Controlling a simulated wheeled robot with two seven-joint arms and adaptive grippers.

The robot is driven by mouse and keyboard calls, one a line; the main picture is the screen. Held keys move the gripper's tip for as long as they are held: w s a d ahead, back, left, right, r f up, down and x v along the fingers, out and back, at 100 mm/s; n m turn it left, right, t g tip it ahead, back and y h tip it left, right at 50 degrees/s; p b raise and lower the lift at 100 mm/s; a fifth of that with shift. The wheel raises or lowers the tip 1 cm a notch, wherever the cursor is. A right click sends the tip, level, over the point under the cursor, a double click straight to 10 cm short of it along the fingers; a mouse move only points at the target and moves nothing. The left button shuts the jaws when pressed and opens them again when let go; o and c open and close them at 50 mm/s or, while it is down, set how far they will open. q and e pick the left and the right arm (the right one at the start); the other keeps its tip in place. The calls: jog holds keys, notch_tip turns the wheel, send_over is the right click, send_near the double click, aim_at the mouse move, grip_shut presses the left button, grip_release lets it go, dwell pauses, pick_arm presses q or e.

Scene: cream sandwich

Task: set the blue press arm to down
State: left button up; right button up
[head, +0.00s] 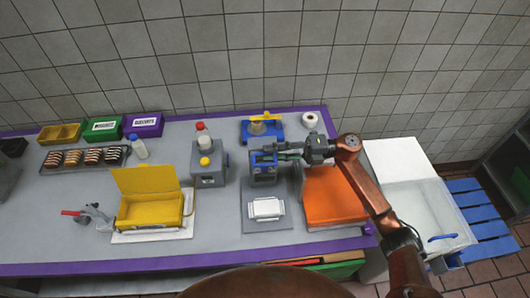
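A small grey press with a blue arm (262,158) on top stands mid-table, behind a grey plate (250,226). A white wrapped item (266,208) lies on that plate. My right gripper (281,153) reaches in from the right, its fingers at the right side of the blue arm and partly overlapping it in the picture. I cannot tell whether they touch it, or how far the fingers are apart. The blue arm's exact angle is too small to read. My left gripper is out of view.
A blue device with a yellow handle (264,117) stands behind the press, and a grey dispenser (208,168) stands to its left. An orange box (334,200) lies under my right arm. A yellow open-lidded box (152,212) and a tray of biscuits (85,157) are farther left.

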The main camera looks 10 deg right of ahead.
jog(key=shift+a, duration=1.15)
jog(key=shift+c, duration=0.5)
grip_shut()
